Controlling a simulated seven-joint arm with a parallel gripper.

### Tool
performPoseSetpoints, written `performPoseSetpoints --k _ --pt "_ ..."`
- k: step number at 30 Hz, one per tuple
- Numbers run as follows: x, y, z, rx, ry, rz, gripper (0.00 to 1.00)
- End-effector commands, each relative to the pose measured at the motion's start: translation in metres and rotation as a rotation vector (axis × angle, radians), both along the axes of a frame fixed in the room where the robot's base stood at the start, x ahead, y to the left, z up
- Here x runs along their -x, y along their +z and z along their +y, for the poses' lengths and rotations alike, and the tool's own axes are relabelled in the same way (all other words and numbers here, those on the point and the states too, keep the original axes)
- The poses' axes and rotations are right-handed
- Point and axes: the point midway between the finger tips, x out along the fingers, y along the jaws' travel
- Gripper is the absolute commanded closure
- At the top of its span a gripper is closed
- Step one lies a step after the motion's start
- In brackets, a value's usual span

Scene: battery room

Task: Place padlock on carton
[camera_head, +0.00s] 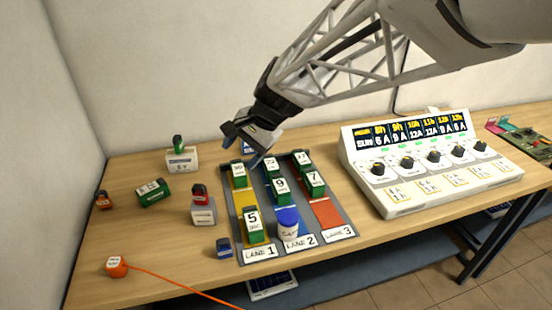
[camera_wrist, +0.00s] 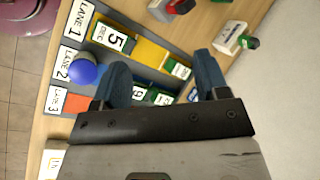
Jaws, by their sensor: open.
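I cannot tell for sure which small item is the padlock or which box is the carton. A white box (camera_head: 183,161) at the back left has a small green item (camera_head: 178,143) on it; both also show in the wrist view, the box (camera_wrist: 229,37) and the green item (camera_wrist: 250,42). A grey-white box (camera_head: 204,212) nearer the front carries a red and dark item (camera_head: 200,192). A small blue item (camera_head: 223,247) and a small orange-red item (camera_head: 103,200) lie on the table. My gripper (camera_head: 256,148) is open and empty above the back of the lane tray; its fingers also show in the wrist view (camera_wrist: 163,80).
The lane tray (camera_head: 348,231) holds several numbered green blocks and a blue-lidded tub (camera_head: 288,222). A large white control panel (camera_head: 430,165) stands to the right. A green block (camera_head: 150,192) and an orange item with a cord (camera_head: 116,266) lie left. Bare tabletop lies between the left items.

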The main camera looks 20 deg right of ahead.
Motion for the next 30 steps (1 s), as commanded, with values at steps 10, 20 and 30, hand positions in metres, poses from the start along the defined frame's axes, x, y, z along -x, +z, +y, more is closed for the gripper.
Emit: performPoseSetpoints --k 10,20,30 --pt "0.125 0.006 -0.050 0.346 0.349 -0.174 0.32" --pt "0.202 -0.004 -0.088 0.602 0.605 -0.256 0.32" --pt "0.214 -0.006 -0.095 0.648 0.653 -0.266 0.32"
